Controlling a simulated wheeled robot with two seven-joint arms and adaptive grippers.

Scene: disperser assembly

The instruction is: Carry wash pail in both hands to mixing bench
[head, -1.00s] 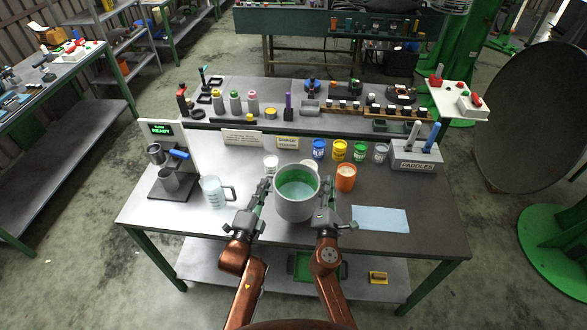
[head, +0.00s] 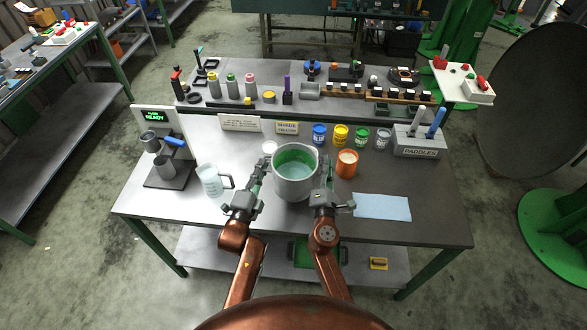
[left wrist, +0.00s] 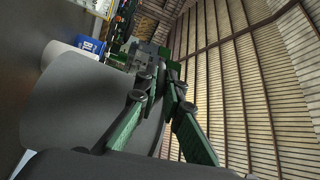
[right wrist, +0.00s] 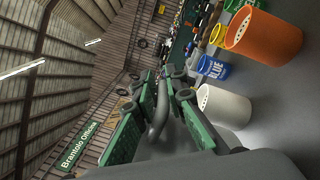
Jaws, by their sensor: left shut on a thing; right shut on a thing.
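The wash pail (head: 284,187) is a grey pail with a green inner band and pale liquid inside. It is upright over the front middle of the mixing bench (head: 330,225); I cannot tell whether its base touches the top. My left gripper (head: 259,176) is shut on the pail's left side, and my right gripper (head: 326,178) is shut on its right side. In the left wrist view the left fingers (left wrist: 165,85) close at the grey pail wall (left wrist: 85,105). In the right wrist view the right fingers (right wrist: 163,85) close around a grey handle (right wrist: 158,115).
An orange cup (head: 347,164) stands close right of the pail, with a white cup (head: 269,149) behind it. A clear jug (head: 212,181) and a dispenser (head: 165,150) are at left. Paint tins (head: 341,136) and the paddle holder (head: 418,143) stand behind. A blue cloth (head: 382,207) lies right.

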